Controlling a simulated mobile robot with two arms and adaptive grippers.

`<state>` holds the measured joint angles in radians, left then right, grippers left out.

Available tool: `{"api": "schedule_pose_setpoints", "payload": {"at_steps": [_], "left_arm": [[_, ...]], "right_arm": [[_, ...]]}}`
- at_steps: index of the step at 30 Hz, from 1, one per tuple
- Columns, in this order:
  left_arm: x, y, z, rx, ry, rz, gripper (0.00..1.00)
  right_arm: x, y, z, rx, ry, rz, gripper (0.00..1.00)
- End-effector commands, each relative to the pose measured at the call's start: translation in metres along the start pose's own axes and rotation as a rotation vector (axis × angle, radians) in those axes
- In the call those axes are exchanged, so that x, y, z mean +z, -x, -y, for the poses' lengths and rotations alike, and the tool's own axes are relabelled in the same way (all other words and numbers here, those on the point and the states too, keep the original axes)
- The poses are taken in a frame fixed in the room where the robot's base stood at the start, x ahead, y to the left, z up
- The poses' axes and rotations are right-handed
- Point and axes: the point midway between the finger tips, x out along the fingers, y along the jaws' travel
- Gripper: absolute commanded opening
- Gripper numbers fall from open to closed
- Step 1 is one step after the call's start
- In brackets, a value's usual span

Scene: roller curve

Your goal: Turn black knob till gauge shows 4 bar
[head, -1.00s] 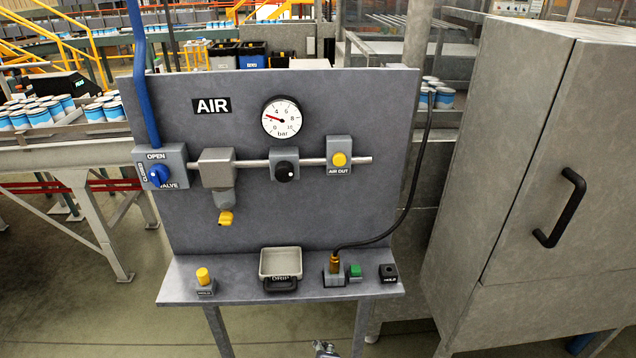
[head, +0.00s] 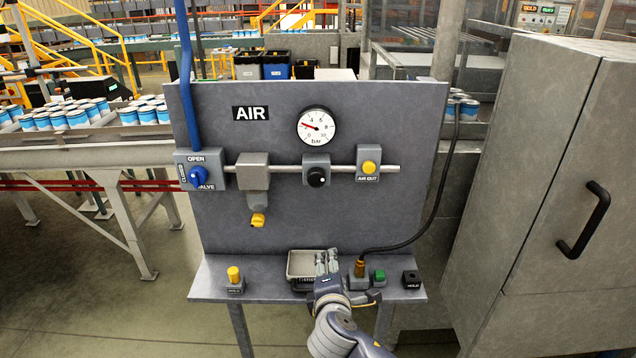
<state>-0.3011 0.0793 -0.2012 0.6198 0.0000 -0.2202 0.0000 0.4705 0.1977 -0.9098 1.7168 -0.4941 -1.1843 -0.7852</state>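The black knob (head: 316,177) sits on a grey block on the horizontal pipe, with a small white mark on its face. Above it is the round white gauge (head: 317,126), marked in bar. Its red needle points left and slightly up, below the 4, at roughly 2. My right gripper (head: 326,257) is over the right part of the drip tray, well below the knob and apart from it. Its fingers point up the picture and nothing shows between them. Their gap is too small to judge. My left gripper is not in view.
The panel also carries a blue valve knob (head: 197,176), a yellow drain tap (head: 258,219) and a yellow AIR OUT button (head: 369,166). On the shelf are a yellow peg (head: 234,274), drip tray (head: 291,262), hose fitting (head: 360,268) and green button (head: 380,275). A grey cabinet (head: 540,170) stands right.

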Motion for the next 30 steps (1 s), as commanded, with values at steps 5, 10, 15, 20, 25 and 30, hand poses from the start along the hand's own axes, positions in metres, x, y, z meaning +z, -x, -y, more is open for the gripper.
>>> {"api": "schedule_pose_setpoints", "payload": {"at_steps": [5, 10, 15, 20, 25, 30], "left_arm": [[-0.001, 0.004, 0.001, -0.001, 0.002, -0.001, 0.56], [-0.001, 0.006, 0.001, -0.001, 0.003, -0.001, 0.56], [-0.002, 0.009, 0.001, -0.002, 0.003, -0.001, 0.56], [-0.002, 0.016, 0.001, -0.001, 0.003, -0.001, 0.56], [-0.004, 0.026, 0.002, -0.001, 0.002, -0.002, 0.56], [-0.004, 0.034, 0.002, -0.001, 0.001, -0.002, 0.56]], "right_arm": [[0.004, 0.032, -0.091, 0.191, 0.213, 0.061, 0.54], [0.006, 0.065, -0.150, 0.331, 0.383, 0.136, 0.54], [0.007, 0.071, -0.166, 0.368, 0.432, 0.163, 0.54], [0.009, 0.054, -0.175, 0.366, 0.432, 0.165, 0.54], [0.012, 0.025, -0.187, 0.365, 0.431, 0.165, 0.54], [0.013, 0.000, -0.196, 0.365, 0.430, 0.162, 0.54]]}}
